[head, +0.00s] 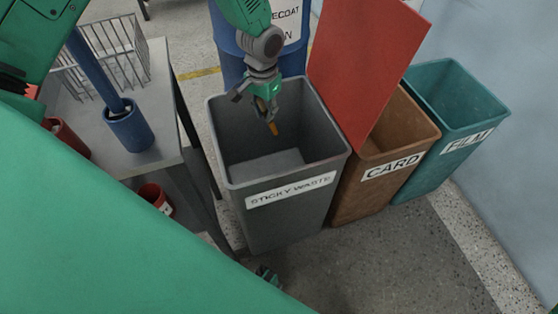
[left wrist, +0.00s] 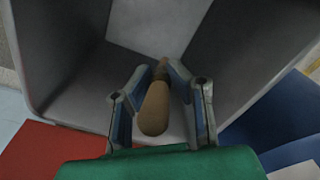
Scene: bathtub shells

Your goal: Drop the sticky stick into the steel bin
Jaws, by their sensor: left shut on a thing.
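The grey bin (head: 290,222) labelled STICKY WASTE stands open in the middle of the head view. My left gripper (head: 268,108) points down over its mouth. It is shut on a short brown stick (head: 273,129), whose lower end hangs over the bin's opening. In the left wrist view the stick (left wrist: 154,108) sits between the two fingers, with the grey bin's inner walls (left wrist: 135,25) around and beyond it. A small green and dark part at the bottom of the head view may be my right gripper (head: 268,275); its jaws are unclear.
A brown CARD bin (head: 378,185) with an upright red panel (head: 362,65) and a teal FILM bin (head: 455,150) stand at right. A blue drum (head: 235,68) is behind. At left, a bench (head: 160,155) holds a blue cup (head: 130,130) and wire basket (head: 125,55).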

